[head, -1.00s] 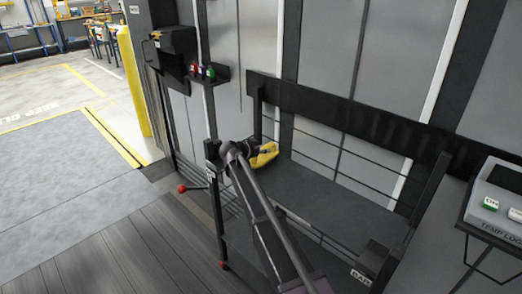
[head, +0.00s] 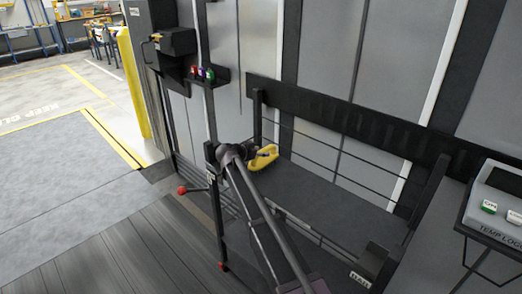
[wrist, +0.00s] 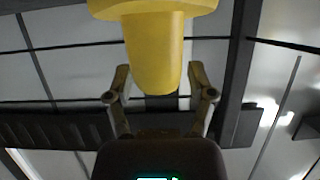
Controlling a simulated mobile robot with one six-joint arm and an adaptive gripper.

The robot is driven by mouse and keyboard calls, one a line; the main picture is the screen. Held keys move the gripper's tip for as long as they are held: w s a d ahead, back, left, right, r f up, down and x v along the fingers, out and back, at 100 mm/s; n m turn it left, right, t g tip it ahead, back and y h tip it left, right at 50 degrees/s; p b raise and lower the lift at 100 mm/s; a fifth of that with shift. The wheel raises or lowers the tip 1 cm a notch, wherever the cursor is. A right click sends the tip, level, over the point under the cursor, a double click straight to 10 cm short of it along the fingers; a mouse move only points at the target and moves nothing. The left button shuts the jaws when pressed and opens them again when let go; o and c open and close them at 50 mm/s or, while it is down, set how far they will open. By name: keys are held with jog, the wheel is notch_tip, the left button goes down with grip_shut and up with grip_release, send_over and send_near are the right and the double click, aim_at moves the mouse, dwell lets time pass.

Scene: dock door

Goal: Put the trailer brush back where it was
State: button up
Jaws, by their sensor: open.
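The yellow piece that I take to be the trailer brush (head: 263,158) is at the left end of the dark rack shelf. In the wrist view its yellow handle (wrist: 153,50) reaches down between my fingers, with a wider yellow part above. My gripper (wrist: 160,78) is open, with one finger on each side of the handle. Whether a finger touches it I cannot tell. In the head view my arm partly hides the gripper and the piece. No bristles show, and I cannot tell whether the piece rests on the shelf.
The dark shelf (head: 320,195) is bare to the right, with a small labelled box (head: 368,265) at its right end. Thin rails and a dark top bar (head: 340,115) stand behind it. A grey logger (head: 497,205) is at far right. Open floor lies left.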

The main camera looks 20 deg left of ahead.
jog(key=p+v, duration=0.3)
jog(key=v, duration=0.7)
jog(key=shift+s+p, duration=0.25)
jog(key=shift+p, duration=0.05)
jog(key=shift+a, duration=0.15)
jog(key=shift+s, duration=0.15)
